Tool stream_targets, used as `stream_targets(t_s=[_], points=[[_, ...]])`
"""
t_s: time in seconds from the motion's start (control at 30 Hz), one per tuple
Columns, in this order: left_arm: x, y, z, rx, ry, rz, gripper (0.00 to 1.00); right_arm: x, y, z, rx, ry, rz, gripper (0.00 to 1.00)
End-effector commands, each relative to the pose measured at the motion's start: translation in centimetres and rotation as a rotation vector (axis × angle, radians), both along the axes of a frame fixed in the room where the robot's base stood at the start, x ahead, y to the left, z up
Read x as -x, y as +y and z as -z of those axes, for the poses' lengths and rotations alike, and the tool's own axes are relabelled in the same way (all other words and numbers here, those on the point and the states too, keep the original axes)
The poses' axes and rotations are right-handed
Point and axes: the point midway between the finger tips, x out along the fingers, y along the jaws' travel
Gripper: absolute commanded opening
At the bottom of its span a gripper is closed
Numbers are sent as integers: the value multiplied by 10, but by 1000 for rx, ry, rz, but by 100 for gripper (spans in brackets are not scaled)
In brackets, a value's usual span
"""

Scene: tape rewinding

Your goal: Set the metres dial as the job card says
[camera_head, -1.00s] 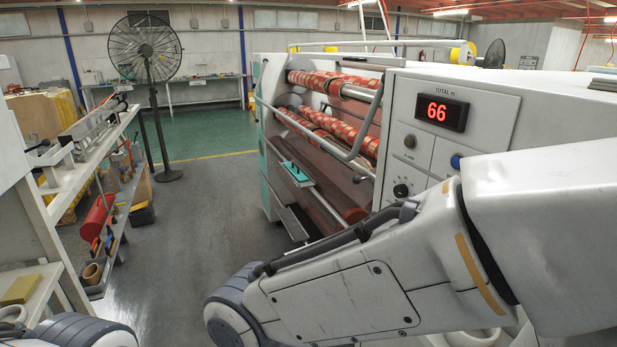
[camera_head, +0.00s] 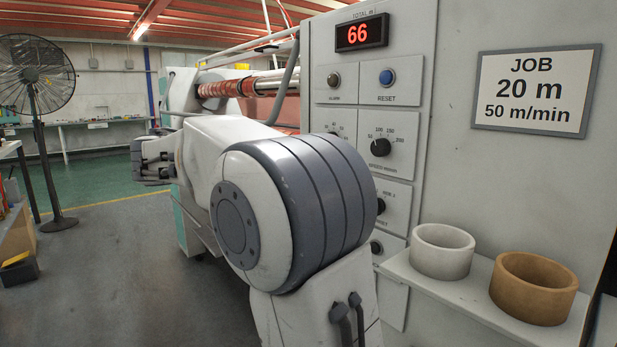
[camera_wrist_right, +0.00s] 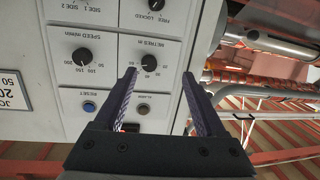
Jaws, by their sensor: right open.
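The metres dial (camera_wrist_right: 149,62) is a black knob on the grey panel, seen upside down in the right wrist view. My right gripper (camera_wrist_right: 159,73) is open and empty; the dial shows between its fingertips, nearer the left one. Whether they touch it, I cannot tell. In the head view my arm hides most of this dial. Its pointer is too small to read. The job card (camera_head: 537,88) reads JOB, 20 m, 50 m/min. The red display (camera_head: 361,33) reads 66. My left gripper is not in view.
The speed dial (camera_head: 380,147) is beside the metres dial; it also shows in the wrist view (camera_wrist_right: 82,57). The blue reset button (camera_head: 386,77) and alarm button (camera_head: 334,80) sit above. A shelf (camera_head: 465,293) holds a white ring (camera_head: 442,252) and a brown ring (camera_head: 533,287).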

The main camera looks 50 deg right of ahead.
Motion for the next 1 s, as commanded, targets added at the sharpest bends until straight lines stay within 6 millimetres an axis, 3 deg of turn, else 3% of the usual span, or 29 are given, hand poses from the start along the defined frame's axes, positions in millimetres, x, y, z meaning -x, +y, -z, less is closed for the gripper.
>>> stream_targets(t_s=[0.03, 0.13, 0.27, 0.7, 1.0], points=[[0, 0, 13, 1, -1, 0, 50, 3, -10, 0, 45, -58, 39, 73], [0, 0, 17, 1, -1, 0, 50, 8, -20, -13, 102, -127, 78, 73], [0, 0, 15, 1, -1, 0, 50, 10, -33, -19, 121, -150, 90, 73], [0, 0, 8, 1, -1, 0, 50, 15, -109, -19, 118, -145, 88, 73], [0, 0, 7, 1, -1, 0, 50, 15, -126, -19, 117, -146, 84, 73]])
